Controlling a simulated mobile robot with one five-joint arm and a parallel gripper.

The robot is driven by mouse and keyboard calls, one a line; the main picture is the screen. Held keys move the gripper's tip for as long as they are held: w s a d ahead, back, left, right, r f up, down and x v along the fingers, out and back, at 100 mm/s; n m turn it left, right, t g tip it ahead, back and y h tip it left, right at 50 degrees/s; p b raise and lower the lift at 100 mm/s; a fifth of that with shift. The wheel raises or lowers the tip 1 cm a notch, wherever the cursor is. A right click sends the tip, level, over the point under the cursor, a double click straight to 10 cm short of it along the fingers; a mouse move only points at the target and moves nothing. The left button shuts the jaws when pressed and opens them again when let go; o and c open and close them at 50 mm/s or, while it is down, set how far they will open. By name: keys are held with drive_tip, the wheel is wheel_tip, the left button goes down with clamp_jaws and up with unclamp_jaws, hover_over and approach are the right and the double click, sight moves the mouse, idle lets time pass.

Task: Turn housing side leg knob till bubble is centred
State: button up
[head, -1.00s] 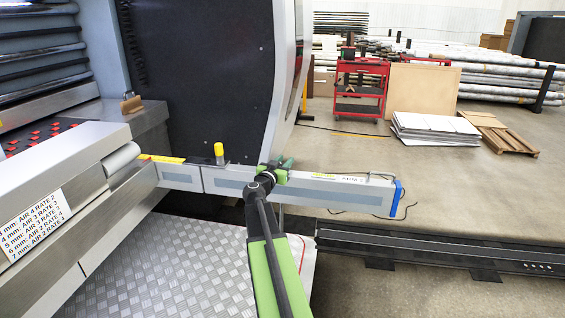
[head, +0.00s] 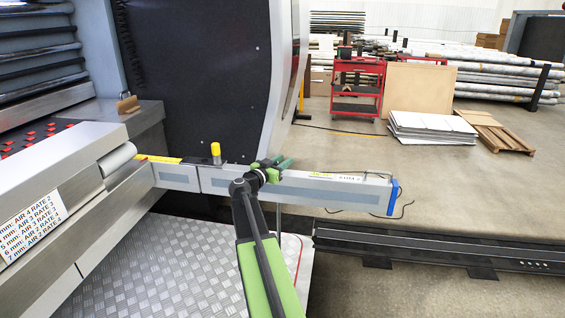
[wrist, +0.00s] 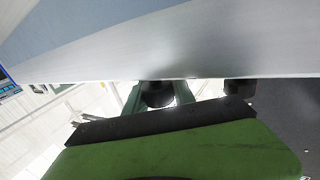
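The long grey beam-like housing side (head: 330,192) runs across the head view, with a blue end cap (head: 393,197) on its right end. My gripper (head: 272,168) is at the beam's middle, its green fingers showing above the top edge. In the wrist view the beam's underside or face (wrist: 190,45) fills the top. There a round black knob (wrist: 159,94) sits between my two dark green fingers (wrist: 158,98). Whether they press on it is not clear. A second dark knob-like part (wrist: 240,87) is to the right. I cannot make out a bubble in either view.
A yellow-topped post (head: 216,152) stands left of my gripper, by the dark machine panel (head: 195,75). A chequered metal floor plate (head: 170,270) lies below. A black rail (head: 440,247) runs along the floor at right. A red trolley (head: 357,90) stands far behind on open floor.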

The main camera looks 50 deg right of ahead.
drive_tip(key=o, duration=0.4)
drive_tip(key=s+a, duration=0.2)
drive_tip(key=a, duration=1.5)
drive_tip(key=shift+s+a, duration=0.15)
